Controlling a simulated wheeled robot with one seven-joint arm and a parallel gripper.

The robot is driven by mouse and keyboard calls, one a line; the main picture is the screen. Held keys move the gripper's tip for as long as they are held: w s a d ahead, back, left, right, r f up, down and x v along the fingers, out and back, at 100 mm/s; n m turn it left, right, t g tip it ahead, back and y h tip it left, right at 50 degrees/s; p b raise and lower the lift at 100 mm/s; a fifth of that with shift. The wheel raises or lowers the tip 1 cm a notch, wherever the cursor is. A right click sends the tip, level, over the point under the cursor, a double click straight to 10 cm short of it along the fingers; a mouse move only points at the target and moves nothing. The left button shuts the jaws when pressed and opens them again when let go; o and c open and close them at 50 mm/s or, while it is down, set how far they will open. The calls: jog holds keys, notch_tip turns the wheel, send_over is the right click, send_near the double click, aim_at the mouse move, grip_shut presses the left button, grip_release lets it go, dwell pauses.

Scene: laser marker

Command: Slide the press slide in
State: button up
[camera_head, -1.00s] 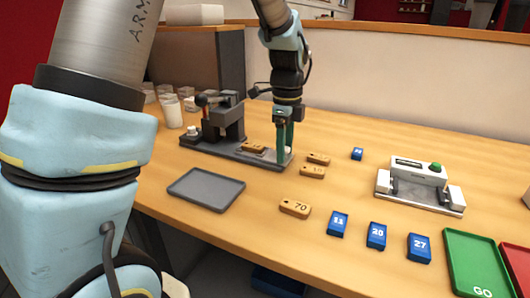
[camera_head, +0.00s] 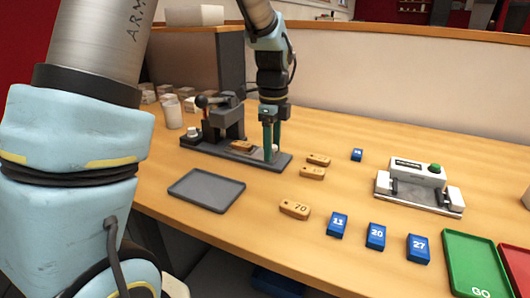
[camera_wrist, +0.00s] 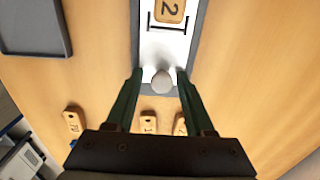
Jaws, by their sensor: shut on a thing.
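The press (camera_head: 224,118) stands on a dark base (camera_head: 281,166) at the left-back of the table. Its press slide (camera_wrist: 154,52) is a pale plate in the wrist view, with a round grey knob (camera_wrist: 162,82) at its near end. A wooden tag marked 2 (camera_wrist: 170,10) lies on the slide, and it also shows in the head view (camera_head: 241,145) close to the press. My gripper (camera_head: 271,157) is shut on the knob, one finger on each side. The far part of the slide is out of the wrist view.
A grey tray (camera_head: 206,190) lies in front of the press. Wooden tags (camera_head: 295,209) and blue tags (camera_head: 376,236) lie to the right. A white device with a green button (camera_head: 434,169) stands at the right. Cups (camera_head: 172,113) stand left of the press.

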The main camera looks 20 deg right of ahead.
aim_at(259, 153)
jog(key=shift+w+a+f+p, duration=0.15)
jog(key=shift+w+a+f, duration=0.05)
jog(key=shift+w+a, duration=0.5)
jog(key=shift+w+a+f+p, duration=0.15)
jog(key=shift+w+a+f, duration=0.05)
jog(key=shift+w+a, duration=0.5)
jog(key=o, duration=0.7)
jog(key=shift+s+f, duration=0.1)
notch_tip(259, 153, up, 8)
jog(key=p, duration=0.6)
jog(key=shift+f, duration=0.15)
